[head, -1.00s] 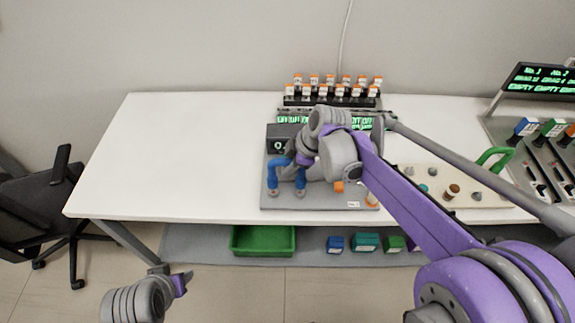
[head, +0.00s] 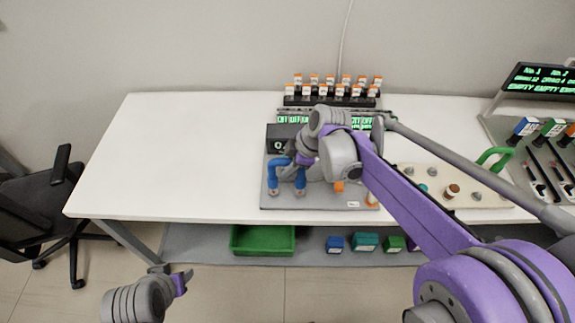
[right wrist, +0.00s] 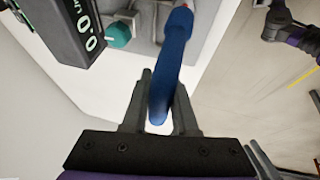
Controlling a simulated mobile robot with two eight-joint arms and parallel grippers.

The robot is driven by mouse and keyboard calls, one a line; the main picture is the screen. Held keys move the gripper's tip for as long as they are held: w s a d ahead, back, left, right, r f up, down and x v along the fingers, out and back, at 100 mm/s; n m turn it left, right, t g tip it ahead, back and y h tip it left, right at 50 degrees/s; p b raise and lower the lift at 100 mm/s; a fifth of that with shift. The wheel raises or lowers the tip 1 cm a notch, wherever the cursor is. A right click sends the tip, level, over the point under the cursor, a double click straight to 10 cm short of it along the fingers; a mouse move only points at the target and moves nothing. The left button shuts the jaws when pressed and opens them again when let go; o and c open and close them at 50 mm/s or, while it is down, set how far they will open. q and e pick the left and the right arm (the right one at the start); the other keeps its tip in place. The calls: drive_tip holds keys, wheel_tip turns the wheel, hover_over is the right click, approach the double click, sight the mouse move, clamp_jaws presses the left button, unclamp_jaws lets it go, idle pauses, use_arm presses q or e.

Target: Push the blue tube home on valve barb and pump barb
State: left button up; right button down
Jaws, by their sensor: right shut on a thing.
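The blue tube (head: 272,176) is bent in an arch over the front left of the grey board (head: 330,199) in the head view. Its two ends point down at two small fittings (head: 274,191), (head: 300,192); I cannot tell which is the valve barb or pump barb, or how far the tube sits on them. My right gripper (head: 298,163) is shut on the tube near the arch's top. In the right wrist view the tube (right wrist: 174,55) runs between the fingers (right wrist: 160,110). My left gripper (head: 181,282) hangs in front of the table, away from the tube; its jaw gap is unclear.
A rack of orange-capped vials (head: 330,100) is at the back. A cream board (head: 425,175) lies right. The table's left half (head: 170,150) is clear.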

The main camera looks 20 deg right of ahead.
drive_tip(key=shift+f+b, duration=1.05)
drive_tip(key=shift+f, duration=0.75)
drive_tip(key=c, duration=0.6)
unclamp_jaws()
drive_tip(key=shift+r, duration=0.1)
drive_tip(key=p+v, duration=0.1)
drive_tip(key=v, duration=1)
drive_tip(key=s+f+m+h, duration=0.1)
drive_tip(key=s+f+m, duration=0.2)
drive_tip(key=s+m, duration=0.2)
drive_tip(key=s+f+m+t+h+p, duration=0.1)
drive_tip(key=s+f+m, duration=0.2)
drive_tip(key=s+m, duration=0.2)
drive_tip(key=s+d+f+m+t+h, duration=0.1)
drive_tip(key=s+f+m, duration=0.1)
drive_tip(key=s+m, duration=0.3)
drive_tip(key=shift+s+f+h, duration=0.2)
drive_tip(key=shift+s, duration=0.6)
drive_tip(key=shift+s+f+h, duration=0.2)
drive_tip(key=shift+s, duration=0.55)
